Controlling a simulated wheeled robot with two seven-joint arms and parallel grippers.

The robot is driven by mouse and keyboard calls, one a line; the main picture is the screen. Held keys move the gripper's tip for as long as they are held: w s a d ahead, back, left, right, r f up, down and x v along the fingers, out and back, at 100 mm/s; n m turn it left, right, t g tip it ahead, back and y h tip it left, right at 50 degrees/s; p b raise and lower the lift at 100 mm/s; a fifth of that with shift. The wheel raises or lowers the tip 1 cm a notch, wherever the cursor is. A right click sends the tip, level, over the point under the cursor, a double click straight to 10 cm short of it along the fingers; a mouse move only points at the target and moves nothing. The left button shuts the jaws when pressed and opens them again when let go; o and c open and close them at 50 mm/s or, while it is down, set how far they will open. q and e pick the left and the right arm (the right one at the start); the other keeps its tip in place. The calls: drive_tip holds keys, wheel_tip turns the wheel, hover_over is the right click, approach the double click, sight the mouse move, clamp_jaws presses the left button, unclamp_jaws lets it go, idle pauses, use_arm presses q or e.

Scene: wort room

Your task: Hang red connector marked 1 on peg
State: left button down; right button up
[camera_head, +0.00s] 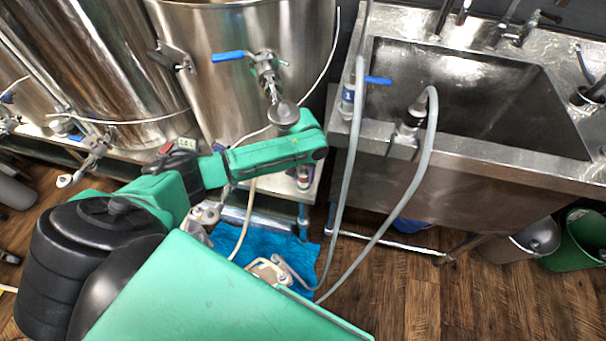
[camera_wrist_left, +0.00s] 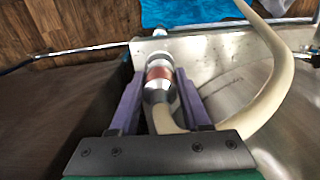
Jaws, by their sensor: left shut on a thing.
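In the left wrist view, the connector (camera_wrist_left: 159,82) is a silver metal fitting with a red band. The purple fingers of my left gripper (camera_wrist_left: 160,88) lie on either side and are shut on it. The connector's number cannot be read. In the head view my green left arm reaches in front of the kettle, and its bent end hides most of the gripper. I cannot make out the peg with certainty. My right gripper is not in view.
A steel kettle (camera_head: 215,75) with a blue-handled valve (camera_head: 230,56) stands behind my left arm. The sink (camera_head: 460,95) is at right. A blue-marked fitting (camera_head: 347,98) and another hose fitting (camera_head: 412,118) are at its left edge, with grey hoses hanging over the floor.

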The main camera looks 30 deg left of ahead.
sight(303, 169)
use_arm(q)
drive_tip(key=shift+f+b, duration=0.35)
drive_tip(key=shift+f, duration=0.35)
drive_tip(key=shift+c, duration=1.4)
unclamp_jaws()
drive_tip(key=shift+r, duration=0.1)
wheel_tip(303, 169, up, 7)
drive_tip(key=shift+r+p, duration=0.2)
drive_tip(key=shift+p, duration=0.6)
